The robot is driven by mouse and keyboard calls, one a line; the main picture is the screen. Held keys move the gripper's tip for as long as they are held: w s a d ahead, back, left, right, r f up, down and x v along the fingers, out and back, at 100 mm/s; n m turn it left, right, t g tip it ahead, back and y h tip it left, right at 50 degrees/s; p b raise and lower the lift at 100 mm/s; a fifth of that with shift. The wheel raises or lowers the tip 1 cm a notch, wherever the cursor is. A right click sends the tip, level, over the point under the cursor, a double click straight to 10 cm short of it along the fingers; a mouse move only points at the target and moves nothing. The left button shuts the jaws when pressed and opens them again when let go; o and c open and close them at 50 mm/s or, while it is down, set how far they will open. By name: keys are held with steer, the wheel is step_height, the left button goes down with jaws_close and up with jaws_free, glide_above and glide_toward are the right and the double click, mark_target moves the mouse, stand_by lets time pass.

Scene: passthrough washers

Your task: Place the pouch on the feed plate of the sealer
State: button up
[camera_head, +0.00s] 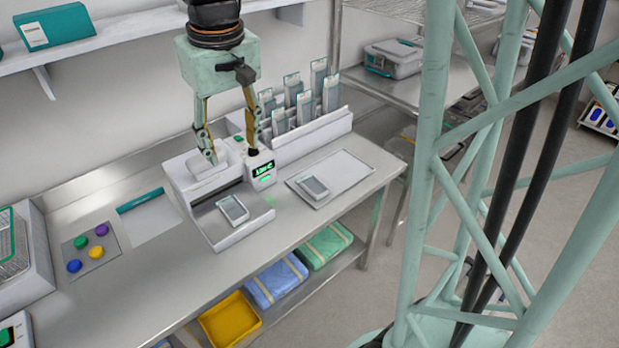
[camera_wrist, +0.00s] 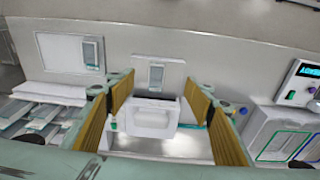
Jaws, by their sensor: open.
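A small pouch (camera_head: 233,208) with a clear window lies flat on the feed plate (camera_head: 253,221) at the front of the white sealer (camera_head: 187,178). In the wrist view this pouch (camera_wrist: 156,76) lies on the feed plate (camera_wrist: 142,66), beyond the sealer's top (camera_wrist: 152,117).
Several pouches (camera_head: 304,103) stand upright in a white rack (camera_head: 310,138) behind the mat. The sealer's green-lit display (camera_head: 264,169) is beside the right finger. The metal bench front (camera_head: 150,290) is clear.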

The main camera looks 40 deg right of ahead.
steer(key=s+r, duration=0.3)
steer(key=s, duration=0.6)
steer(key=s+r+t, duration=0.1)
steer(key=s+r, duration=0.3)
steer(key=s, duration=0.6)
steer(key=s+r+t, duration=0.1)
steer(key=s+r, duration=0.2)
steer(key=s, duration=0.6)
steer(key=shift+s+r+m, duration=0.3)
